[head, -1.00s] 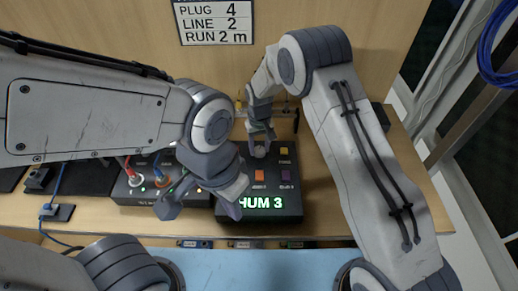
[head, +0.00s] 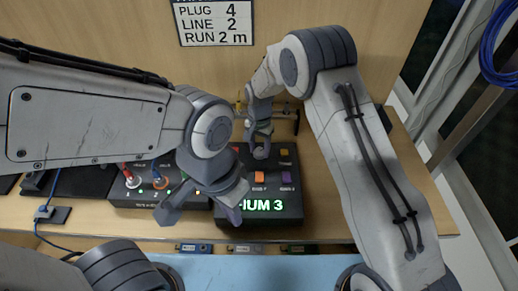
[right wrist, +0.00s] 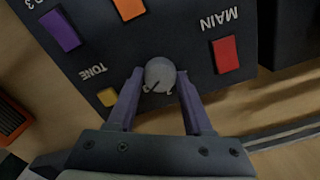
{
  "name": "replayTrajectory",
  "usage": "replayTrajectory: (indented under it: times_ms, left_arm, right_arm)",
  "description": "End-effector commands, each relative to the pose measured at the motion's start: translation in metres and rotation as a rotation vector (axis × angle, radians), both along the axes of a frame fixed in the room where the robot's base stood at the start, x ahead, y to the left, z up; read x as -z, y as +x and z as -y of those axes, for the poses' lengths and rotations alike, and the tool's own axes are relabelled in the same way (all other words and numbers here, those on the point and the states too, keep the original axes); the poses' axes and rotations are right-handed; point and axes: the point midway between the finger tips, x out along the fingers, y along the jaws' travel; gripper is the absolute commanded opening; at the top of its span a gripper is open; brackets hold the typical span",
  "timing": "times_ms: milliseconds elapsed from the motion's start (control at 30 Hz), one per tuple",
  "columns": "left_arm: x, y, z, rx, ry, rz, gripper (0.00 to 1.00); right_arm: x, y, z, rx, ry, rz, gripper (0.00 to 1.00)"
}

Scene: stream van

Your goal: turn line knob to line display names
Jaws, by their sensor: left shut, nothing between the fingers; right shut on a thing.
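My right gripper (right wrist: 159,82) is shut on the knob, one finger on each side. In the head view my right gripper (head: 259,150) is at the box's far side, mostly hiding the knob. A wall sign (head: 213,22) reads "PLUG 4, LINE 2, RUN 2 m".
A second dark box (head: 130,190) with red and blue plugs stands to the left, partly under my left arm. Red (right wrist: 226,55), orange (right wrist: 128,8), purple (right wrist: 59,31) and yellow (right wrist: 107,97) buttons surround the knob. Bare wooden desk (head: 327,205) lies to the right.

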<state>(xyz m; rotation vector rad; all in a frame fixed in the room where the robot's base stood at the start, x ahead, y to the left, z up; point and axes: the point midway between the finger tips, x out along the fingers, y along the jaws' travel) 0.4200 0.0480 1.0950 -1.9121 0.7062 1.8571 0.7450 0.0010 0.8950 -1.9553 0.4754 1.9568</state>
Motion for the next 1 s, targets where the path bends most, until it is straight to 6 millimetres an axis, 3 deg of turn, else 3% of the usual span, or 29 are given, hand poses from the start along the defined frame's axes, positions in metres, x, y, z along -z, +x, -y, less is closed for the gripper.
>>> replayTrajectory:
  times_ms: [667, 700, 767, 1000]
  left_arm:
    - [0.0008, 0.0, -0.0001, 0.0, 0.0, 0.0, 0.0]
    - [0.0008, 0.0, -0.0001, 0.0, 0.0, 0.0, 0.0]
    - [0.0008, 0.0001, 0.0, 0.0, 0.0, 0.0, 0.0]
    - [0.0009, 0.0001, 0.0, 0.0, 0.0, 0.0, 0.0]
  right_arm:
    - [-0.0016, 0.0011, -0.0002, 0.066, 0.002, 0.003, 0.0]
    - [-0.0016, 0.0011, -0.0002, 0.066, 0.002, 0.003, 0.59]
    - [-0.0015, 0.001, -0.0002, 0.065, 0.002, 0.003, 0.8]
    - [-0.0006, 0.0005, -0.0002, 0.063, 0.0, 0.001, 0.8]
